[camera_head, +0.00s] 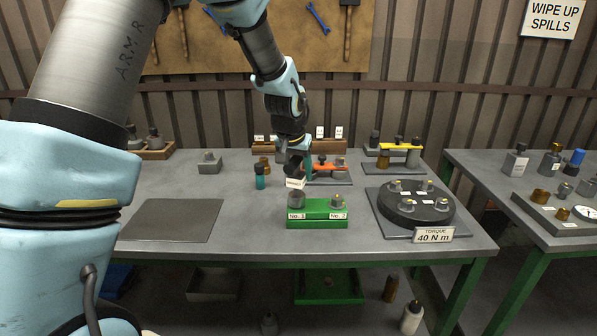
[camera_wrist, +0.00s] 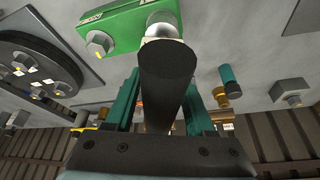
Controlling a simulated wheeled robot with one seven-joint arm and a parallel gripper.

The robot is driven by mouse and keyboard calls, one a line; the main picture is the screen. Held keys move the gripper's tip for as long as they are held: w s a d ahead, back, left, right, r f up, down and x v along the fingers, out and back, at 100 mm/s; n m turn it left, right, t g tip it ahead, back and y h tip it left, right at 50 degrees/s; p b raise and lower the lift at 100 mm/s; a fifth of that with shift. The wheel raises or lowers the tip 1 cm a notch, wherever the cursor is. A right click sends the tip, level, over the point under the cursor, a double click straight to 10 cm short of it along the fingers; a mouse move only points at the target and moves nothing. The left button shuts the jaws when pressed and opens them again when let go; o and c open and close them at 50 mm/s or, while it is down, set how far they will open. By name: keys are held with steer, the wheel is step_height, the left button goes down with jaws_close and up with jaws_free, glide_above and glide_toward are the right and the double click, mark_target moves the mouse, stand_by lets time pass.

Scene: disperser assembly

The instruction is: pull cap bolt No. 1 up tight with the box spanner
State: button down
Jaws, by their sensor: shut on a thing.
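My gripper (camera_head: 295,168) is shut on a dark cylinder, which I take for the box spanner (camera_wrist: 168,65). In the wrist view the teal fingers (camera_wrist: 160,100) stand on both sides of it. The green block (camera_head: 318,222) carries labels No. 1 and No. 2. A grey metal part (camera_head: 297,200) stands at No. 1, just below my gripper, and a hex bolt (camera_head: 337,201) at No. 2. A black round cap (camera_head: 415,208) with several bolts sits to the right.
A torque sign (camera_head: 433,234) reads 40 N m at the table's front right. A teal-and-dark bottle-like piece (camera_head: 261,176) stands left of my gripper. A grey mat (camera_head: 172,220) lies bare at left.

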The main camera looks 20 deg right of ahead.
steer(key=shift+r+p, duration=1.55)
steer(key=shift+r, duration=0.95)
steer(key=shift+d, duration=0.1)
